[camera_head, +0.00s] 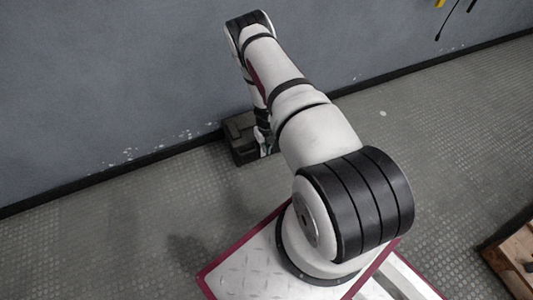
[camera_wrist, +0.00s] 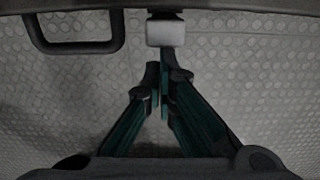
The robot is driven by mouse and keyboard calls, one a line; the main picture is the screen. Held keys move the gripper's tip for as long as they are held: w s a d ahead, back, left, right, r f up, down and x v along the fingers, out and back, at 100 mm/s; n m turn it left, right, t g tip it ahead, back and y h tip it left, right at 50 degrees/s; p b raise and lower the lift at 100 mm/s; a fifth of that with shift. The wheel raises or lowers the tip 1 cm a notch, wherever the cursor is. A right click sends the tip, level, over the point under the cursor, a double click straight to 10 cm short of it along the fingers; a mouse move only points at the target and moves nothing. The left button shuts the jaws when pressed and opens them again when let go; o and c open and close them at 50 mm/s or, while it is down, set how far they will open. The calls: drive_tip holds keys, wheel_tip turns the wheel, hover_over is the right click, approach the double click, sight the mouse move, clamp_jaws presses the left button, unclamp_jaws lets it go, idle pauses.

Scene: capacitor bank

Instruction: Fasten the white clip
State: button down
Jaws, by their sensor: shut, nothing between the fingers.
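The white clip (camera_wrist: 166,33) is a small pale block at the top centre of the wrist view, on the edge of a dark case (camera_wrist: 240,6). My gripper (camera_wrist: 161,66) has dark green fingers, shut with nothing held. Its fingertips lie just below the clip in the picture. The right fingertip reaches up to the clip's lower edge; I cannot tell whether it touches. In the head view the dark case (camera_head: 243,156) stands on the floor by the wall, partly hidden by my arm. The clip cannot be made out there.
A dark carrying handle (camera_wrist: 75,46) sticks out from the case, left of the clip. The grey studded floor (camera_head: 130,220) is open around the case. The blue-grey wall (camera_head: 110,80) is close behind it. A wooden object (camera_head: 517,262) lies at the lower right.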

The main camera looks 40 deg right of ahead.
drive_tip(key=shift+w+d+r, duration=0.1)
drive_tip(key=shift+w+r, duration=0.1)
drive_tip(key=shift+w, duration=0.2)
